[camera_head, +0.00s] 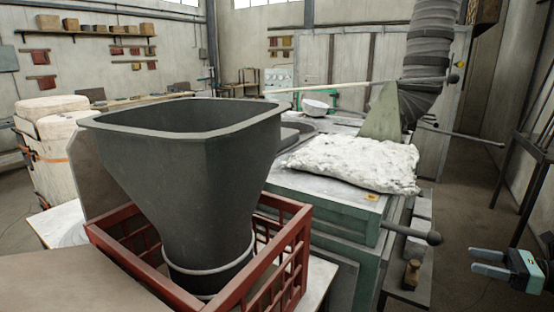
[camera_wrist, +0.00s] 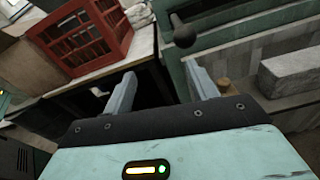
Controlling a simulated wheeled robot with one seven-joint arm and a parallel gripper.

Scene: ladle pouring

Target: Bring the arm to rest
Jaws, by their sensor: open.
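My gripper (camera_head: 490,262) shows at the lower right in the head view, to the right of the green machine bench and apart from it. In the wrist view my gripper (camera_wrist: 163,90) has its two fingers spread with nothing between them. A ladle is not clearly identifiable in these views; a long pale rod (camera_head: 350,88) lies across the back of the bench, with a small white bowl-like piece (camera_head: 315,107) near it.
A dark hopper (camera_head: 190,150) stands in a red crate (camera_head: 270,268), which also shows in the wrist view (camera_wrist: 82,38). A white lumpy sack (camera_head: 355,163) lies on the green bench (camera_head: 335,245). A lever with a dark knob (camera_head: 434,238) juts towards my gripper.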

